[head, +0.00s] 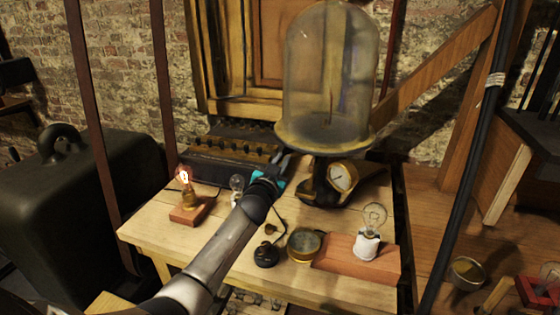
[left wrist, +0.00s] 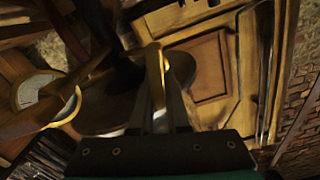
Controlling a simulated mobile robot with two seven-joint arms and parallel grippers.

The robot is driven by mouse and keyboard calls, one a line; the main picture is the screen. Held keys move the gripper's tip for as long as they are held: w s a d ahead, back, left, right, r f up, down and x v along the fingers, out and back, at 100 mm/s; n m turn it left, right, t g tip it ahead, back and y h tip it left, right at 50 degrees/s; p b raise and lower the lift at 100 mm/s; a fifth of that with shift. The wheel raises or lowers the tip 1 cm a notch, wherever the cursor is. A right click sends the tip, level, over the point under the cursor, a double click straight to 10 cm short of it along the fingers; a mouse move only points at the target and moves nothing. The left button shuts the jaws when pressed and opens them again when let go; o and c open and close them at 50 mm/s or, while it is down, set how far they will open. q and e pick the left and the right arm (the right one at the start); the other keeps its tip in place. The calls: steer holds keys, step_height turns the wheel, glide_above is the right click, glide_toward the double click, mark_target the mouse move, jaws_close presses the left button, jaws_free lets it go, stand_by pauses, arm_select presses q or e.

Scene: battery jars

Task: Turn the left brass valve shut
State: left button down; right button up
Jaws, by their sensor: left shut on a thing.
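A glass bell jar (head: 330,75) stands on a dark pump stand (head: 318,190) with a round brass-rimmed gauge (head: 343,177). My left gripper (head: 284,163) reaches in from the lower left to the left side of the stand, just below the jar plate. In the left wrist view its fingers (left wrist: 160,92) are shut on a narrow brass piece, which looks like the left brass valve (left wrist: 155,58). The gauge (left wrist: 44,92) shows at the left there. In the head view the gripper hides the valve, and its turn angle cannot be told. My right gripper is not in view.
A lit bulb on a wooden block (head: 188,214) stands at the table's left. A brass compass-like dial (head: 304,244), a small black piece (head: 266,255) and an unlit bulb in a white socket (head: 367,244) stand at the front right. A dark battery box (head: 215,165) lies behind.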

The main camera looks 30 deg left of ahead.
arm_select(q)
steer(key=shift+w+d+f+m+b, duration=0.1)
steer(key=shift+d+f+m+b, duration=0.25)
steer(key=shift+m, duration=1.8)
steer(key=shift+w+d+f+m+b, duration=0.15)
steer(key=shift+f+m, duration=0.25)
steer(key=shift+m, duration=1.8)
steer(key=shift+s+d+f+m+b, duration=0.1)
steer(key=shift+d+f+m+b, duration=0.25)
steer(key=shift+m, duration=1.8)
steer(key=c, duration=0.9)
jaws_free()
